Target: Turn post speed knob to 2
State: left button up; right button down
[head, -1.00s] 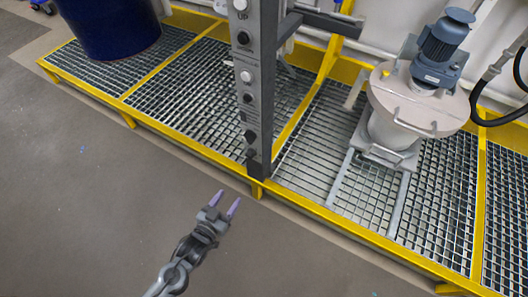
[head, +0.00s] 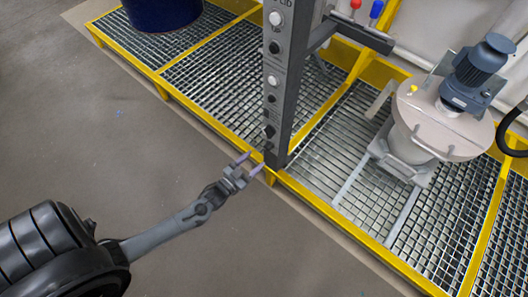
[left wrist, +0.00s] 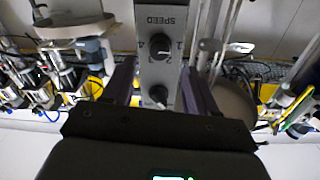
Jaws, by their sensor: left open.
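The grey post (head: 285,75) stands at the yellow edge of the grating, with several knobs and buttons down its face. My left gripper (head: 250,161) is open and empty, its purple fingertips close to the post's lower part. In the left wrist view, which looks upside down, a panel marked SPEED (left wrist: 160,20) has a dark knob (left wrist: 160,46) ringed by small numerals 1 to 4. A second dark knob (left wrist: 158,96) shows between the fingers of my left gripper (left wrist: 160,78). The speed knob's pointer is too small to read. My right gripper is not in view.
Yellow-framed grating (head: 335,130) runs behind the post. A blue drum (head: 160,8) stands at the upper left and a lidded vessel with a motor (head: 440,115) on the right. The grey floor (head: 110,140) in front is open.

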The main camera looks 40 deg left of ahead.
aim_at(266, 149)
pick_arm(q)
jog(key=w+b, duration=0.2)
jog(key=w, duration=0.3)
jog(key=shift+w+d+f, duration=0.1)
jog(key=shift+w, duration=0.55)
